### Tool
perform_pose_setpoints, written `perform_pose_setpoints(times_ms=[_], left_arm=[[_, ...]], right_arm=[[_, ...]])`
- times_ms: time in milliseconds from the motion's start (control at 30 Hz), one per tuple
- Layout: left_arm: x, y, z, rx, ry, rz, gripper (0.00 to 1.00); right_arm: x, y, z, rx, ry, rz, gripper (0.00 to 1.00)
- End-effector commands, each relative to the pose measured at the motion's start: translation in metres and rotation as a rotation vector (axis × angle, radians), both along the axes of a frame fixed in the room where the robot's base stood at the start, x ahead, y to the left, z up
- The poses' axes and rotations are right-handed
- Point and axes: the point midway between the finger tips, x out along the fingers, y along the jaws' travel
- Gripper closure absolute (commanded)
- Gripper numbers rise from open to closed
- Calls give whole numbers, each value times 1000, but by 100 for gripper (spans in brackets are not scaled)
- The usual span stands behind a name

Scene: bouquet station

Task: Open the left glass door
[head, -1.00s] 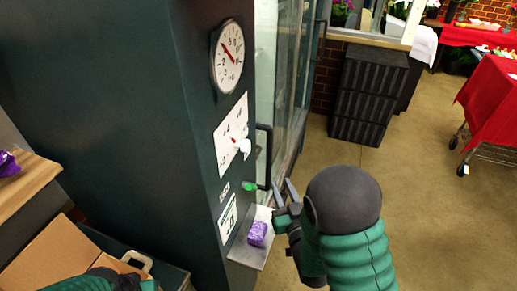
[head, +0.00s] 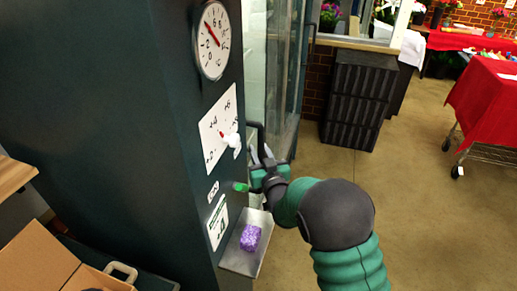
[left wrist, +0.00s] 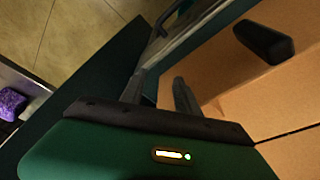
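The cooler's glass doors (head: 284,75) show edge-on in the head view, along the right side of the dark green cabinet. The nearer door's black bar handle (head: 258,127) sticks out beside the cabinet's front corner. My right gripper (head: 259,152) is at the lower part of this handle. Its fingers look spread, one to each side of the bar; contact is too small to tell. The door looks closed. My left gripper (left wrist: 160,92) shows in the left wrist view with its fingers apart and nothing between them, above a cardboard box (left wrist: 225,65).
A metal shelf (head: 240,261) with a purple block (head: 250,238) juts from the cabinet below the handle. Black stacked crates (head: 357,100) and a red-clothed cart (head: 485,105) stand farther right. Floor between is clear.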

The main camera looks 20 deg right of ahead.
Motion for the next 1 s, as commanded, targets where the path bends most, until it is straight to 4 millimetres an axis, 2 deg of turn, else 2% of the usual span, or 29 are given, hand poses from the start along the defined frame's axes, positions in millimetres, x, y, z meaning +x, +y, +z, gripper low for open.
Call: perform_pose_setpoints(times_ms=[100,333,533,1000], left_arm=[[0,0,1,0,0,0,62],[0,0,1,0,0,0,62],[0,0,1,0,0,0,62],[0,0,1,0,0,0,62]], right_arm=[[7,0,0,0,0,0,73],[8,0,0,0,0,0,73],[8,0,0,0,0,0,99],[8,0,-1,0,1,0,100]])
